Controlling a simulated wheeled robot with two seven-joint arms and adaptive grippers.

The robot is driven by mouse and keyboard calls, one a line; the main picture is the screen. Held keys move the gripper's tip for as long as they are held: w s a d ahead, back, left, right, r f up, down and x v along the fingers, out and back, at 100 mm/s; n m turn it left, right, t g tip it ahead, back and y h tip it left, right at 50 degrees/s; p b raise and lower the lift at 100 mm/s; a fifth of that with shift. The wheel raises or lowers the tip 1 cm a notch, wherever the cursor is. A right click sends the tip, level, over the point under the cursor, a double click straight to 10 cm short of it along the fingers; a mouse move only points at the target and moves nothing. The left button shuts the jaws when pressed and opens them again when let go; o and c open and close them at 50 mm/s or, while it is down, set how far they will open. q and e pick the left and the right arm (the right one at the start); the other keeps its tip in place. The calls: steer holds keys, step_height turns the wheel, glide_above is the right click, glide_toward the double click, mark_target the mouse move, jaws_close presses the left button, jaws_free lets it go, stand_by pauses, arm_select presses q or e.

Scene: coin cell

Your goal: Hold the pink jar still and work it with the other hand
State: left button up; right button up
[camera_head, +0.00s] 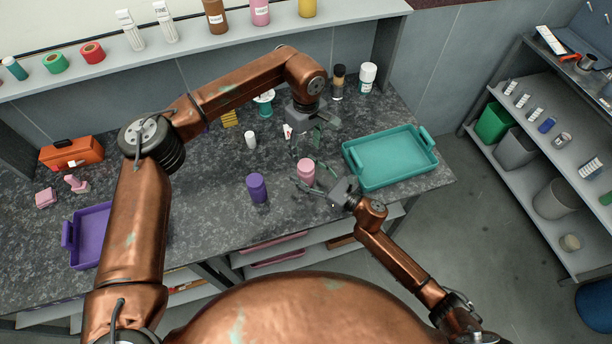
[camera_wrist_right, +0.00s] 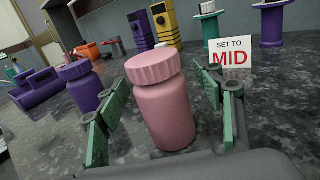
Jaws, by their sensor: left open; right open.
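The pink jar (camera_head: 306,172) stands upright on the dark speckled counter with its ribbed pink lid on. It fills the middle of the right wrist view (camera_wrist_right: 165,108). My right gripper (camera_head: 311,179) is open, with its green-padded fingers on either side of the jar. In the right wrist view gaps show between the pads and the jar. My left gripper (camera_head: 306,142) is open and empty, pointing down behind and above the jar, apart from it.
A purple jar (camera_head: 257,187) stands left of the pink one. A teal tray (camera_head: 408,178) lies to the right and a purple tray (camera_head: 88,238) far left. A sign reading "SET TO MID" (camera_wrist_right: 230,58) and a small white bottle (camera_head: 250,140) stand behind.

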jaws_close()
stand_by(0.8)
